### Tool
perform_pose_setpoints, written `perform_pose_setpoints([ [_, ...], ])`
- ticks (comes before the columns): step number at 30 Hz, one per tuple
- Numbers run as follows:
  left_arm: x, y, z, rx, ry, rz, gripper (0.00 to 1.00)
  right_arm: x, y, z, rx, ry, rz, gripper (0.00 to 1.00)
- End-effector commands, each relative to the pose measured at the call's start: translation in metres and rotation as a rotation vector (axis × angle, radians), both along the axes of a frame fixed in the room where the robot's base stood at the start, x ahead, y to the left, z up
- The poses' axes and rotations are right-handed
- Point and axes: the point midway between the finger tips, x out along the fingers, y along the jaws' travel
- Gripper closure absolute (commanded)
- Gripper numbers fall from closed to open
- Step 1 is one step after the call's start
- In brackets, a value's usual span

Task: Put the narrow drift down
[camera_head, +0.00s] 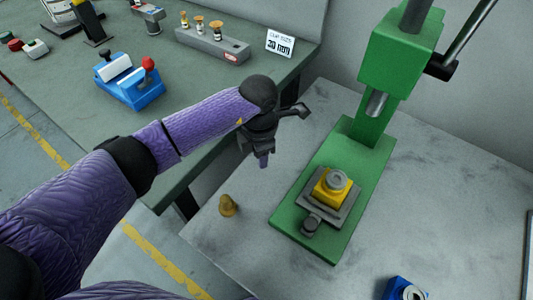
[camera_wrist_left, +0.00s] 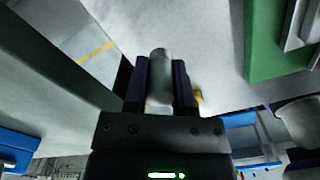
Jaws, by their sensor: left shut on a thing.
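My left gripper (camera_head: 263,155) hangs above the grey press table, left of the green press. In the left wrist view, its two dark fingers (camera_wrist_left: 160,85) are shut on a grey cylindrical piece, which I take as the narrow drift (camera_wrist_left: 160,64). In the head view the gripper mostly hides this piece. A small brass-coloured piece (camera_head: 228,206) stands on the table, below and left of the gripper. My right gripper is not in view.
The green press (camera_head: 345,190) holds a yellow block (camera_head: 327,190) with a grey ring on top. A blue block (camera_head: 405,289) is at the front right. The green bench carries a rack (camera_head: 212,44), a size sign (camera_head: 280,44) and a blue vise (camera_head: 130,82). Bare table (camera_head: 250,235) surrounds the brass piece.

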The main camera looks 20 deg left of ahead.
Motion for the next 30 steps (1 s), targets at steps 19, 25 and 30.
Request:
perform_pose_setpoints([
  [19, 0.000, 0.000, -0.029, 0.000, 0.000, -0.001, 0.34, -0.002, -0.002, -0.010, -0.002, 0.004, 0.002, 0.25],
  [25, 0.000, 0.000, -0.029, 0.000, 0.000, -0.001, 0.34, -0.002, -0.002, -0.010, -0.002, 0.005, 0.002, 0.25],
  [30, 0.001, 0.000, -0.011, -0.001, -0.004, -0.003, 0.34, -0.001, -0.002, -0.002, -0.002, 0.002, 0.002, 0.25],
])
